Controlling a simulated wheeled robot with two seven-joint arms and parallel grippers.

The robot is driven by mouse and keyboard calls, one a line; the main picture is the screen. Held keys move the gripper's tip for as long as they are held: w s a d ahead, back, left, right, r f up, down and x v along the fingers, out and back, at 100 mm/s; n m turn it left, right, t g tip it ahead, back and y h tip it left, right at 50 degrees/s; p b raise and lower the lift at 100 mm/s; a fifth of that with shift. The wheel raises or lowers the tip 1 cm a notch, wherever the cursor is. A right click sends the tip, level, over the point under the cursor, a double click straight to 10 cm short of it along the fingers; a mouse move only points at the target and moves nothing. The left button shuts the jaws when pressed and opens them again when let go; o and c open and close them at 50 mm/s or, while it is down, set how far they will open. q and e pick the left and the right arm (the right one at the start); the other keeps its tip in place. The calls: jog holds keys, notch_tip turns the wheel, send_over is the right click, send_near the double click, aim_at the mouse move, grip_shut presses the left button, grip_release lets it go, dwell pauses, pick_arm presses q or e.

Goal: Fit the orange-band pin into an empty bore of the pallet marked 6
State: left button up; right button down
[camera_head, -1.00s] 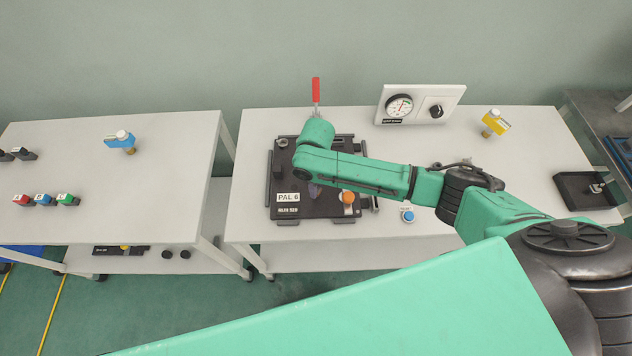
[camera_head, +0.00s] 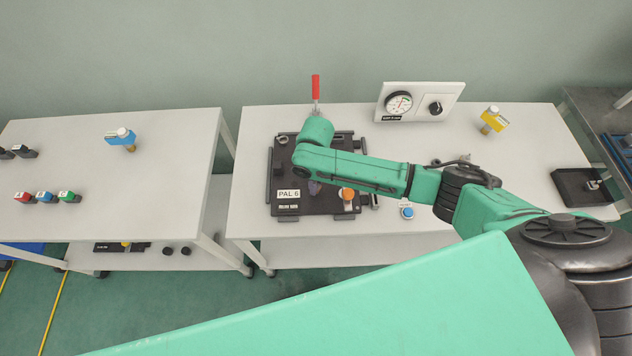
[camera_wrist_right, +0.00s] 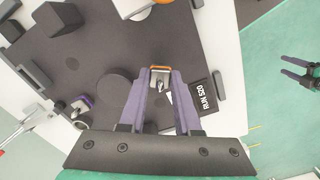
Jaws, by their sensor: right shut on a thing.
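The pallet marked 6 (camera_head: 325,207) is a dark plate on the middle table, with a PAL 6 label (camera_head: 288,194) at its front left. My right gripper (camera_head: 315,188) is over the front part of the pallet, its wrist hidden by my arm. In the right wrist view, its purple-grey fingers (camera_wrist_right: 159,84) are shut on a small metallic piece with an orange band, the orange-band pin (camera_wrist_right: 159,75). The pin is near the RUN 500 plate (camera_wrist_right: 201,95); its lower end is hidden, so seating cannot be told. My left gripper (camera_wrist_right: 297,70) shows over the floor, fingers apart and empty.
An orange-topped part (camera_head: 347,194) stands at the pallet's front right. A purple-ringed part (camera_wrist_right: 81,106) and a grey block (camera_wrist_right: 57,18) stand on the plate. A red-handled lever (camera_head: 316,88) rises behind. A gauge panel (camera_head: 420,103) and blue button (camera_head: 407,213) are right.

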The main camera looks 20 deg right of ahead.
jog(key=shift+f+b, duration=0.55)
jog(key=shift+f, duration=0.45)
jog(key=shift+p, duration=0.35)
jog(key=c, duration=0.5)
grip_release()
jog(key=shift+c, duration=0.2)
notch_tip(320, 180, up, 14)
jog(key=b, duration=0.1)
jog(key=shift+r, duration=0.25)
